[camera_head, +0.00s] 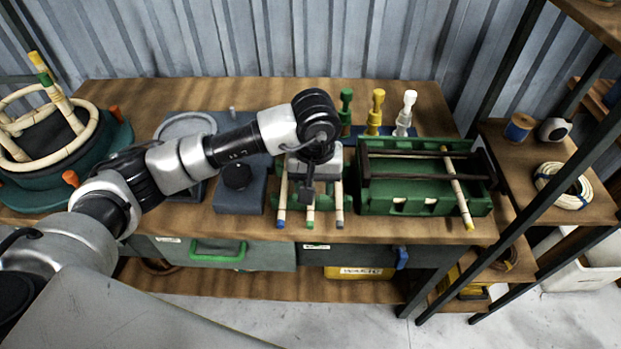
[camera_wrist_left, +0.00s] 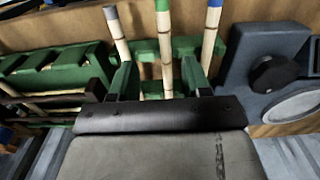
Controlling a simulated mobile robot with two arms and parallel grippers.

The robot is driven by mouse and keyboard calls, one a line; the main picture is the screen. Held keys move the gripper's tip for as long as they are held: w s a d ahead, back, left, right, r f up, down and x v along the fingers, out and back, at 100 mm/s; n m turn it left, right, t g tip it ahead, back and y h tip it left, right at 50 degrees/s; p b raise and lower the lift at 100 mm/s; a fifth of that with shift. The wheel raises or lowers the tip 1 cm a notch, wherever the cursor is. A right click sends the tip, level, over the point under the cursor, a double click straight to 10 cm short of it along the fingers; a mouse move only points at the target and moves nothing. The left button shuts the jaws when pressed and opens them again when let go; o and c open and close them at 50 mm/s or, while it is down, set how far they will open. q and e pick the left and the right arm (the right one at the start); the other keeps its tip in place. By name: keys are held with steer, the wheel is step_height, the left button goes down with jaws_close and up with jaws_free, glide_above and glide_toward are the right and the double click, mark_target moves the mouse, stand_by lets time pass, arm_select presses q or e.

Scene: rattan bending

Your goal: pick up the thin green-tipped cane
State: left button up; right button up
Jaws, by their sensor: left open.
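Three pale canes lie side by side on a green rack (camera_wrist_left: 183,46) near the table's front edge. The thin green-tipped cane (camera_head: 310,216) is the middle one. A blue-tipped cane (camera_head: 282,212) lies to its left and a grey-tipped cane (camera_head: 339,212) to its right. My left gripper (camera_head: 307,194) is open and points down over the middle cane, hiding part of it. In the left wrist view the green-tipped cane (camera_wrist_left: 165,50) runs in under the gripper body, and its far part is hidden. I cannot tell whether the fingers touch it. My right gripper is not in view.
A green crate (camera_head: 420,202) with a yellow-tipped cane (camera_head: 456,183) across it stands close on the right. A blue-grey block with a black knob (camera_head: 237,176) is on the left. Green, yellow and white pegs (camera_head: 376,112) stand behind. A round rattan frame (camera_head: 80,142) is far left.

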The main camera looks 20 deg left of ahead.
arm_select(q)
steer(key=f, duration=0.1)
steer(key=f+p, duration=0.1)
steer(key=f, duration=0.3)
steer(key=shift+s+a+f+p, duration=0.25)
steer(key=shift+s+p, duration=0.05)
steer(key=shift+s, duration=0.05)
steer(key=shift+f, duration=0.35)
jaws_close()
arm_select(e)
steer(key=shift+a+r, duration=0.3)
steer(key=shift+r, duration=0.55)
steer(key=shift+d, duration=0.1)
